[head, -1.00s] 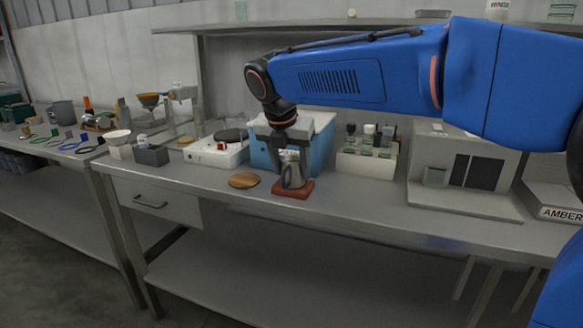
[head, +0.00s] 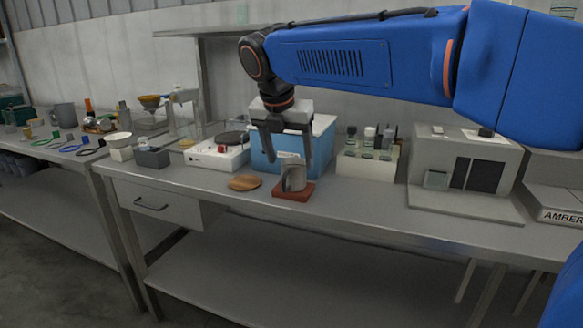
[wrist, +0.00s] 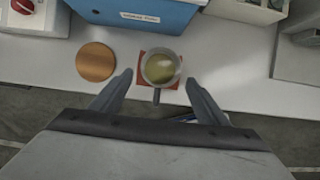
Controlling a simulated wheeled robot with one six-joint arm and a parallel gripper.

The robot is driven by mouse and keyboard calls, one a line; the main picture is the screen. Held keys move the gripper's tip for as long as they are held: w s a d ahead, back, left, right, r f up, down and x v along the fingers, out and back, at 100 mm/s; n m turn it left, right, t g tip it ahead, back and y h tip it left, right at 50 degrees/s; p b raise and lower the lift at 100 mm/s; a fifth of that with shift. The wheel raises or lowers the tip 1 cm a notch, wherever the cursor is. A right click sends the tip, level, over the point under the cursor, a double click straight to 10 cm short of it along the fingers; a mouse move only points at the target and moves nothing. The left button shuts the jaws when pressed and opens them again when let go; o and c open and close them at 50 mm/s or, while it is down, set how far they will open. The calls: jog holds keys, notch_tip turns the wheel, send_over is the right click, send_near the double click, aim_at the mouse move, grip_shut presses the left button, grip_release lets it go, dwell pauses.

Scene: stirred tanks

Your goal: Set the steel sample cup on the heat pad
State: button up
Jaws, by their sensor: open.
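The steel sample cup (head: 294,178) stands upright on a square reddish-brown pad (head: 293,192) near the front of the bench. In the wrist view the cup (wrist: 161,67) holds a yellowish liquid, and its handle points toward my gripper. The pad (wrist: 144,84) shows around the cup's base. My gripper (head: 288,163) is open and empty, raised above the cup; in the wrist view its fingers (wrist: 160,92) are spread to either side, apart from the cup.
A round wooden disc (head: 244,183) lies left of the pad. Behind are a white hotplate (head: 208,155), a blue box (head: 263,155) and a rack of bottles (head: 366,167). A grey machine (head: 462,165) stands to the right. Bare bench lies between rack and front edge.

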jog(key=v, duration=0.7)
